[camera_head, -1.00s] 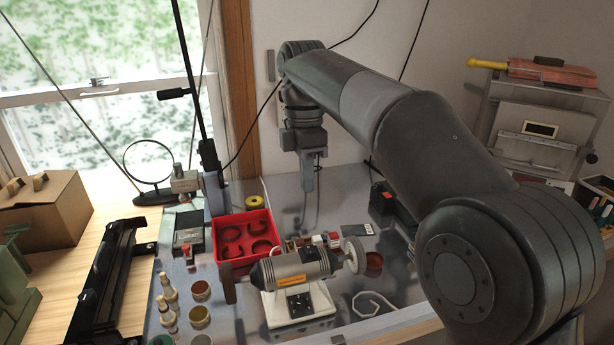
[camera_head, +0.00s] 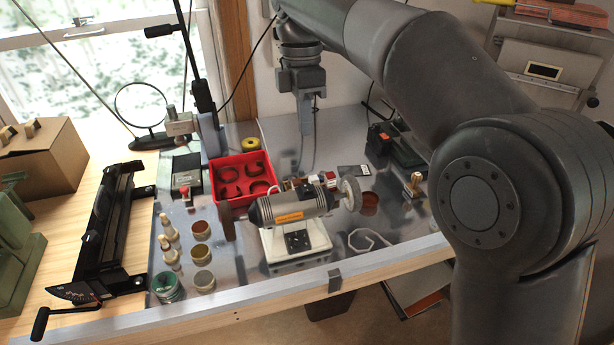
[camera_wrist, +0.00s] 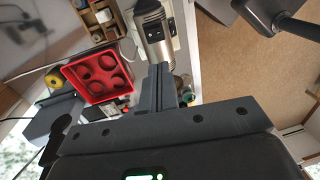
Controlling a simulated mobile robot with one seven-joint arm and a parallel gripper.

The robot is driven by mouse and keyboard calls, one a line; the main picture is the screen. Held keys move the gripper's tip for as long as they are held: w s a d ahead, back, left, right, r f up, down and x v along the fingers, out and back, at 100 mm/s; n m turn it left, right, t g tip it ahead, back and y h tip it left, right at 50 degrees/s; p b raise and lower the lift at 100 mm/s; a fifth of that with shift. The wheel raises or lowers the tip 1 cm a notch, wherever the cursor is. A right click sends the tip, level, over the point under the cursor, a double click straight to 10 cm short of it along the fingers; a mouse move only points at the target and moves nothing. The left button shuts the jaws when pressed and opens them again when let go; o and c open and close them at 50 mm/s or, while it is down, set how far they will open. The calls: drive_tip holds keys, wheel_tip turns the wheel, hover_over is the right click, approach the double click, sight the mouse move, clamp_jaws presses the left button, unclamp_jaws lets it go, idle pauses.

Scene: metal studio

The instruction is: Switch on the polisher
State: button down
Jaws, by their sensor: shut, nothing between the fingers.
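The polisher (camera_head: 292,208) stands on the metal-topped bench, a grey cylindrical motor with an orange label on a white base. A pale wheel is at its right end and a brown wheel at its left. A dark switch panel (camera_head: 298,241) is on the front of its base. My gripper (camera_head: 306,132) hangs pointing down behind the polisher, above the back of the bench, apart from it. In the wrist view, my gripper's fingers (camera_wrist: 160,88) are together and empty, and the polisher's motor (camera_wrist: 153,28) shows beyond their tips.
A red tray (camera_head: 240,194) with round recesses sits left behind the polisher. Small bottles (camera_head: 170,240) and round tins (camera_head: 201,254) stand at front left. A white bent strip (camera_head: 368,240) lies to the right. A black device (camera_head: 382,138) stands at back right.

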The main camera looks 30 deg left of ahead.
sight(308, 191)
drive_tip(key=f, duration=0.8)
drive_tip(key=s+d+f, duration=0.1)
drive_tip(key=f, duration=0.4)
drive_tip(key=shift+s+d+f, duration=0.1)
